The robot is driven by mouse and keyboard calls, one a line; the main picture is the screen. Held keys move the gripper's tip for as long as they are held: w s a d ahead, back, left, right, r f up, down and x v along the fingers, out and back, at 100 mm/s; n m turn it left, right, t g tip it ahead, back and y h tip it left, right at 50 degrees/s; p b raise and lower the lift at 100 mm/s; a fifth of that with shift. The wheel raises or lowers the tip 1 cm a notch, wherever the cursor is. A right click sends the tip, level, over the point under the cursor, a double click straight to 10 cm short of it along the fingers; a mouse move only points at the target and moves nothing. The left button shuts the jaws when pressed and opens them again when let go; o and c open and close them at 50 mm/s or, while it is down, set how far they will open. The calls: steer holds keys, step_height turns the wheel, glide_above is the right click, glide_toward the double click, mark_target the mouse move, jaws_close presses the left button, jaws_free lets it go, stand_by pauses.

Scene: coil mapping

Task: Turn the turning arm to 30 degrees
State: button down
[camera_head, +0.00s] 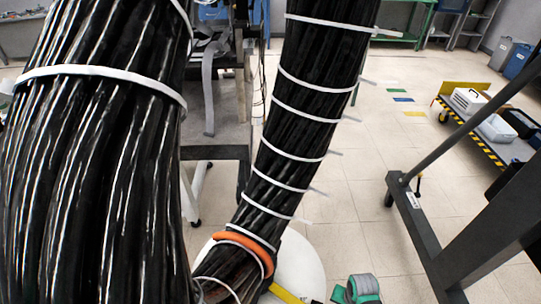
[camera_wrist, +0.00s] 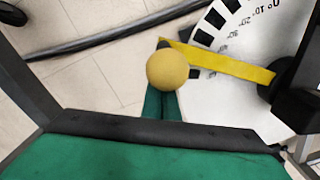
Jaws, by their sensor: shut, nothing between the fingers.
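The turning arm (camera_wrist: 225,65) is a flat yellow bar in the wrist view. It runs from a dark pivot at the right to a round yellow knob (camera_wrist: 167,70) near its left end. It lies across a white dial (camera_wrist: 240,115) with black marks and degree numbers. The numbers 0, 10 and 20 lie above the bar; its exact reading is too small to tell. My gripper (camera_wrist: 162,98) has green fingers, shut and empty, with their tips at the knob and partly hidden by it. Contact is unclear. In the head view, the turning arm (camera_head: 287,293) shows only in part.
A thick black cable bundle (camera_head: 100,190) with white ties fills the left of the head view. A dark metal frame (camera_head: 480,230) stands at the right. Behind it is a loaded cart (camera_head: 490,135). Tiled floor between is free.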

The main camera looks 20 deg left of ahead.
steer(key=shift+s, duration=0.35)
steer(key=shift+s+a, duration=0.1)
steer(key=shift+s+a, duration=0.25)
steer(key=shift+s, duration=1)
steer(key=shift+s+a, duration=0.2)
steer(key=shift+s, duration=0.35)
steer(key=shift+s+a, duration=0.2)
steer(key=shift+s, duration=0.5)
steer(key=shift+s+a, duration=0.25)
steer(key=shift+s, duration=0.3)
steer(key=shift+s+a, duration=0.2)
steer(key=shift+s, duration=0.4)
